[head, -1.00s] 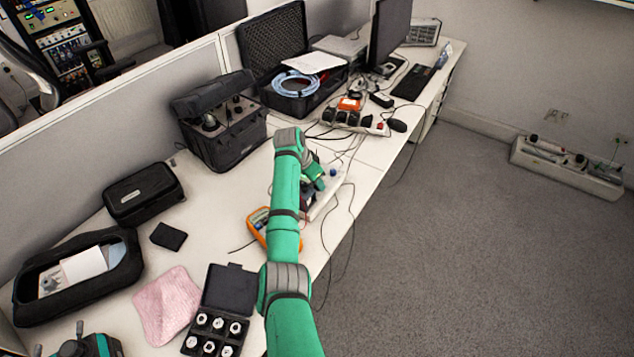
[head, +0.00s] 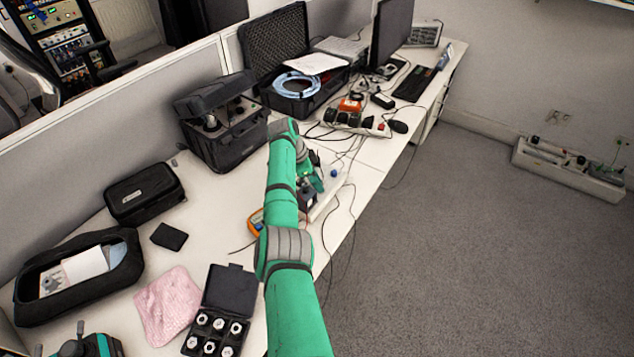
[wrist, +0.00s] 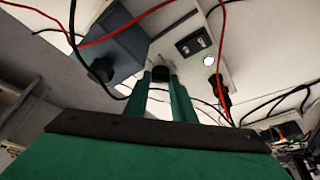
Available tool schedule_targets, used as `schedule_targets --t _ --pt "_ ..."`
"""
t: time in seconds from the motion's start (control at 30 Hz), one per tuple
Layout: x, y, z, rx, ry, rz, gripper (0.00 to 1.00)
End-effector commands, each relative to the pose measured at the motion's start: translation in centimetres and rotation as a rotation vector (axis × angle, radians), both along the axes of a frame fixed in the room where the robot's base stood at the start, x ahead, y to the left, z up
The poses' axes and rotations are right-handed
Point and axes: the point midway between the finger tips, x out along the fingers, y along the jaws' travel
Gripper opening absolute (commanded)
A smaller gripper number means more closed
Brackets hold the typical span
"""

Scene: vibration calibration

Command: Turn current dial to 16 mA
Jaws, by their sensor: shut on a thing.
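A small black knob (wrist: 160,73), apparently the current dial, sits between the two green fingertips in the wrist view. My gripper (wrist: 161,80) is shut on it. The dial's scale and pointer are hidden or too small to read. The dial is on a pale instrument panel (wrist: 222,77), which also carries a black socket or switch block and a round white light (wrist: 209,61). In the head view the pale instrument (head: 325,200) lies near the desk's front edge, partly hidden by my green arm and gripper (head: 311,187).
A blue-grey box (wrist: 115,52) stands beside the dial in the wrist view. Red and black leads cross close to the fingers. An orange meter (head: 256,222) is partly behind my arm. Loose cables hang over the desk edge.

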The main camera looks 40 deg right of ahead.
Motion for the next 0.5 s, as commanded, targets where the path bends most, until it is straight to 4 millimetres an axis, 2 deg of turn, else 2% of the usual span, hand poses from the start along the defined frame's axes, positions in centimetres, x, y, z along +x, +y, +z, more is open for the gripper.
schedule_targets --t 0.3,0.33,0.37,0.4,0.5 --pt "0.23 0.17 0.0 0.0 -0.004 0.004 0.01" --pt "0.2 0.14 -0.01 0.0 -0.004 0.004 0.3" --pt "0.18 0.12 -0.01 0.001 -0.003 0.003 0.38" --pt "0.16 0.1 -0.01 0.001 -0.003 0.003 0.41" --pt "0.06 -0.02 -0.01 0.001 -0.002 0.001 0.41"
